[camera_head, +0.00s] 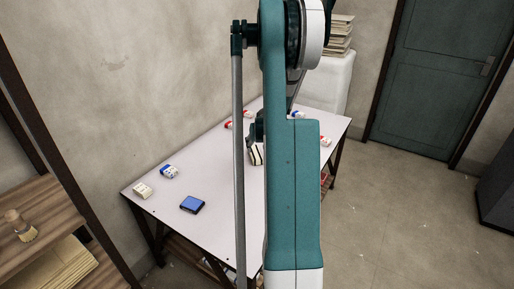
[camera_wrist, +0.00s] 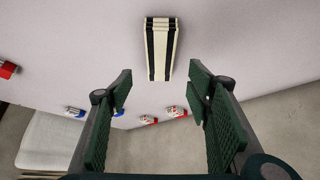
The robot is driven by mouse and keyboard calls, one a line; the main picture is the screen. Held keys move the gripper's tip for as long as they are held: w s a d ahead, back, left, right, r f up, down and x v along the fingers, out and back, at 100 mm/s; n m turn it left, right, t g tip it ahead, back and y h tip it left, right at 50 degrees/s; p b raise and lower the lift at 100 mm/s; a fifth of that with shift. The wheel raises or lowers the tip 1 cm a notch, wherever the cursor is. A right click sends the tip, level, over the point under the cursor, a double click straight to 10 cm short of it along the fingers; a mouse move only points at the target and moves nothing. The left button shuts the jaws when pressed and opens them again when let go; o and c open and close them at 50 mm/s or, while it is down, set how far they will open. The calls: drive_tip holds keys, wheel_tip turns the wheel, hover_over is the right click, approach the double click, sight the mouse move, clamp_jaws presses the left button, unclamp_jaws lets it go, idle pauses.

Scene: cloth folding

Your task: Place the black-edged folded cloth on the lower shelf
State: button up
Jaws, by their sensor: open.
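The folded cloth with black stripes along its pale cream body (camera_wrist: 160,48) lies on the white table, at the top middle of the wrist view. In the head view only a part of it (camera_head: 257,155) shows beside my arm. My gripper (camera_wrist: 160,95) is open and empty, its two green ridged fingers apart. The cloth appears ahead of the gap between the fingertips, not between them. The gripper is mostly hidden behind my arm in the head view. I cannot tell which shelf is the lower shelf; a wooden shelf unit (camera_head: 35,194) stands at the left.
The white table (camera_head: 215,165) also holds a blue cloth (camera_head: 192,204), a cream cloth (camera_head: 142,190), a blue-and-white item (camera_head: 169,171) and several red or blue-and-white items near its far end. A white cabinet (camera_head: 330,85) with stacked items stands behind. Open floor (camera_head: 410,210) lies right.

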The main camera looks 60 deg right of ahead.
drive_tip(key=shift+v, duration=0.9)
drive_tip(key=w+a+r+n+t+y, duration=0.15)
drive_tip(key=a+r, duration=0.55)
drive_tip(key=a, duration=0.7)
drive_tip(key=w+a+r+n, duration=0.1)
drive_tip(key=w+a+r, duration=0.35)
drive_tip(key=a, duration=0.85)
drive_tip(key=w+a+r+n+y, duration=0.1)
drive_tip(key=a+r+n, duration=0.1)
drive_tip(key=a+r, duration=0.9)
drive_tip(key=s+a+n, duration=0.1)
drive_tip(key=s+a, duration=0.3)
drive_tip(key=a, duration=0.7)
drive_tip(key=s+a+n, duration=0.1)
drive_tip(key=s+a, duration=0.2)
drive_tip(key=a, duration=0.9)
drive_tip(key=s+a+f+n+t+y, duration=0.1)
drive_tip(key=s+a+n+y, duration=0.1)
drive_tip(key=s+a, duration=1.1)
drive_tip(key=shift+a+f, duration=0.35)
drive_tip(key=shift+a, duration=0.5)
drive_tip(key=shift+o, duration=0.3)
drive_tip(key=shift+n, duration=0.25)
